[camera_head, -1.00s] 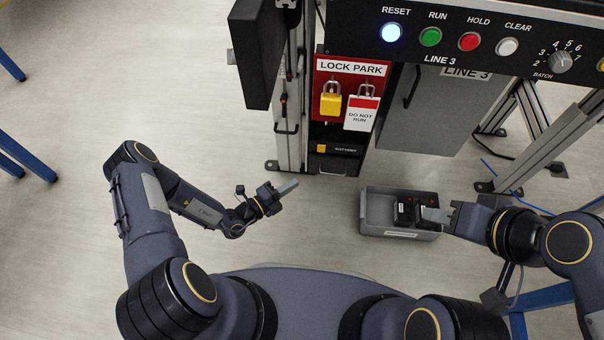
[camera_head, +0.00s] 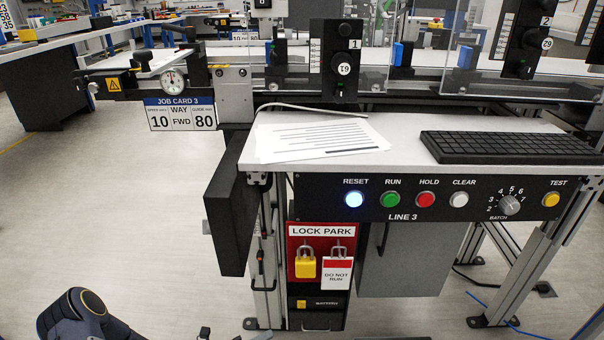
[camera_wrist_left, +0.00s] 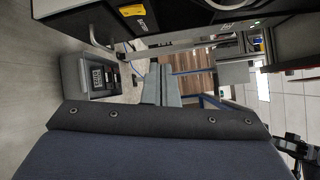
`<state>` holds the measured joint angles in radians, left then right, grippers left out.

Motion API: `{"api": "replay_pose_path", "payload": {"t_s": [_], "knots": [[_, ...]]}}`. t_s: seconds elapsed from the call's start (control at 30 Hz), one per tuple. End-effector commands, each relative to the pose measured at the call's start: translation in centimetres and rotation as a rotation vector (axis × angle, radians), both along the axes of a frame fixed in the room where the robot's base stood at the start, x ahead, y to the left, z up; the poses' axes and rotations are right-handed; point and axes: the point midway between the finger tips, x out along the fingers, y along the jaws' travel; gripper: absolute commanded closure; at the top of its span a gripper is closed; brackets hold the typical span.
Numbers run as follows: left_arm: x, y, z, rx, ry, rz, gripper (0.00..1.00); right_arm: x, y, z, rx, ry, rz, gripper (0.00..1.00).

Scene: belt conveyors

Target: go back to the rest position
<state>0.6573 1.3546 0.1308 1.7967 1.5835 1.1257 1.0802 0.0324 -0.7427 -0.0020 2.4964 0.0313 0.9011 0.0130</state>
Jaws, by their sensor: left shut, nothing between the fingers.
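My left arm (camera_head: 88,315) shows at the bottom left of the head view. Only slivers of its gripper (camera_head: 262,336) reach above the bottom edge. In the left wrist view the two grey fingers of the left gripper (camera_wrist_left: 161,83) are together, with nothing held between them. The gripper is over open floor in front of the line. My right gripper does not show in the head view, and I cannot make it out in the wrist view.
The control panel (camera_head: 420,200) and its worktop with papers (camera_head: 318,138) and a keyboard (camera_head: 508,147) stand ahead. The lock park board (camera_head: 321,231) holds a yellow padlock (camera_head: 305,267). A grey bin (camera_wrist_left: 73,72) with dark items shows in the wrist view. Floor at left is clear.

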Motion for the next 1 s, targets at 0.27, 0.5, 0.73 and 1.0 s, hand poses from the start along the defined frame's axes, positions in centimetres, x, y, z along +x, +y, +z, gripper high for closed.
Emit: {"api": "replay_pose_path", "payload": {"t_s": [0.27,0.5,0.73,1.0], "knots": [[-2.6,1.0,13.9,0.447,-0.648,-0.414,1.00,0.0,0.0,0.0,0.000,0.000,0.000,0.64],[-8.3,2.0,22.0,0.811,-1.193,-0.757,1.00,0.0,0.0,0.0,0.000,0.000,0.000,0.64],[-14.4,3.9,26.6,1.154,-1.690,-1.085,1.00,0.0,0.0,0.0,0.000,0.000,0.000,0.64],[-19.5,6.9,28.9,1.500,-2.122,-1.434,1.00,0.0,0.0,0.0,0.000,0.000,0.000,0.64]]}}
